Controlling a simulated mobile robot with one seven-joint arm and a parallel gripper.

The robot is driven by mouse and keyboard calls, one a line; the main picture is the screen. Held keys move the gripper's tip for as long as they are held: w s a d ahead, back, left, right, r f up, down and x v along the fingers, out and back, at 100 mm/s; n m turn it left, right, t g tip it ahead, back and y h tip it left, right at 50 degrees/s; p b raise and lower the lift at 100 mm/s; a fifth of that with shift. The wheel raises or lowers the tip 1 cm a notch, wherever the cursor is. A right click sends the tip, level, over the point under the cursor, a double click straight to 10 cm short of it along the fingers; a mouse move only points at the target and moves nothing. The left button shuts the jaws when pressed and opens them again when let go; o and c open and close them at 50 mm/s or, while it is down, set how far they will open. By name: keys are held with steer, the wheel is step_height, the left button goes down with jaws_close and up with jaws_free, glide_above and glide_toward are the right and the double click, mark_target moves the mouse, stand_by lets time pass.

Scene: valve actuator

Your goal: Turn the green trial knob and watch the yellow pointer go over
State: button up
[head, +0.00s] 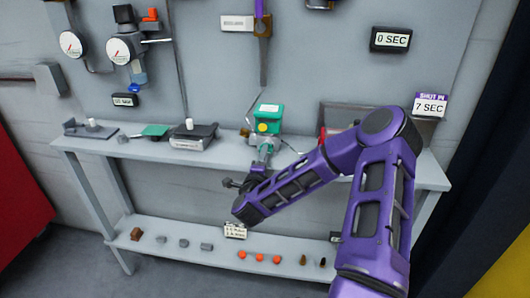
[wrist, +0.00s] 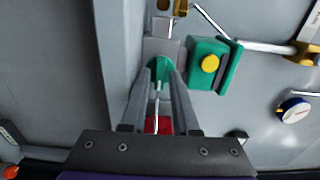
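A green actuator box (head: 270,110) with a round yellow face (head: 268,127) stands at the back of the bench. In the wrist view the green box (wrist: 229,68) and its yellow round part (wrist: 210,63) are right of my fingers. A green knob (wrist: 160,66) shows at my fingertips, beside the box on a grey block. My gripper (wrist: 162,76) has one finger on each side of the knob; whether they press on it I cannot tell. In the head view my gripper (head: 266,150) is just below the box and small. I cannot make out a separate yellow pointer.
The bench (head: 105,144) carries a grey box (head: 193,138) and a green piece (head: 155,130) to the left. Gauges (head: 122,50) hang on the back panel. A lower shelf (head: 215,252) holds several small parts. Signs read "0 SEC" (head: 390,39) and "7 SEC" (head: 430,106).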

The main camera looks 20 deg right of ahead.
stand_by(0.3)
jaws_close()
